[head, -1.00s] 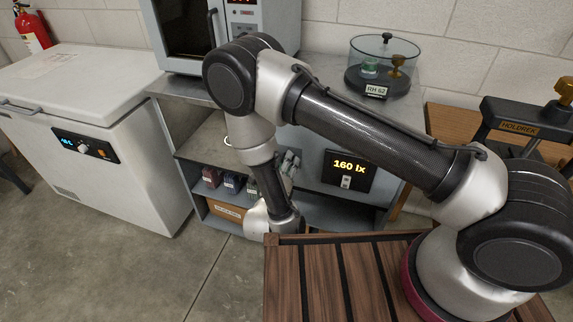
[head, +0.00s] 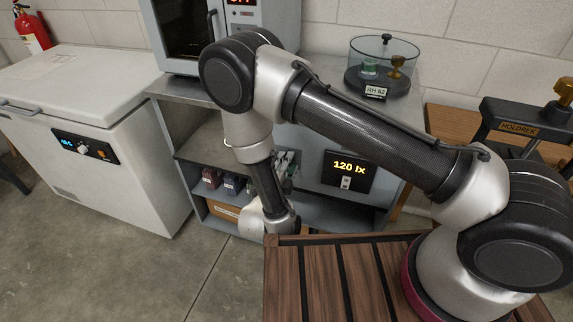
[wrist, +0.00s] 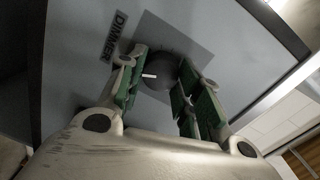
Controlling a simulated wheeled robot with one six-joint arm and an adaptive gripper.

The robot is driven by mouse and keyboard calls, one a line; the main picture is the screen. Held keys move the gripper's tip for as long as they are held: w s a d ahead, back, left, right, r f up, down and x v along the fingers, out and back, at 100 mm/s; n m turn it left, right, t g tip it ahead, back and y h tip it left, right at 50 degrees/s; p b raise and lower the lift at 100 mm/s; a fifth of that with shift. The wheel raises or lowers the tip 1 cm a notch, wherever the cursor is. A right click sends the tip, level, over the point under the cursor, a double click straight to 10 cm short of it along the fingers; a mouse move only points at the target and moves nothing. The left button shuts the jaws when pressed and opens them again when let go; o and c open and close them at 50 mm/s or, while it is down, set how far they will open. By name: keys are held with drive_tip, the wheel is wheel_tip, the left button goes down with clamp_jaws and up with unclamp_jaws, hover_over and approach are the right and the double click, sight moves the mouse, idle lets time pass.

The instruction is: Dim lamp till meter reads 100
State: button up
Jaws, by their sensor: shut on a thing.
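The light meter (head: 347,171) on the front of the grey bench reads 120 lx in yellow digits on a black panel. In the wrist view the dimmer knob (wrist: 157,72) is dark and round with a white pointer mark, on a grey panel beside a DIMMER label (wrist: 114,36). My gripper (wrist: 158,83) has its green-padded fingers on either side of the knob and is shut on it. In the head view my arm hides the knob, and the gripper is mostly hidden behind my own links. The lamp itself cannot be made out.
A white chest freezer (head: 120,168) is at the left. A press (head: 521,122) stands on the wooden table at the right. The floor before the freezer is clear.

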sight(289, 133)
drive_tip(key=n, duration=0.5)
drive_tip(key=shift+a, duration=0.15)
idle(0.4)
drive_tip(key=o, duration=1)
drive_tip(key=shift+o, duration=0.2)
drive_tip(key=shift+r, duration=0.1)
wheel_tip(289, 133, up, 10)
drive_tip(key=shift+f, duration=0.1)
drive_tip(key=shift+n, duration=0.3)
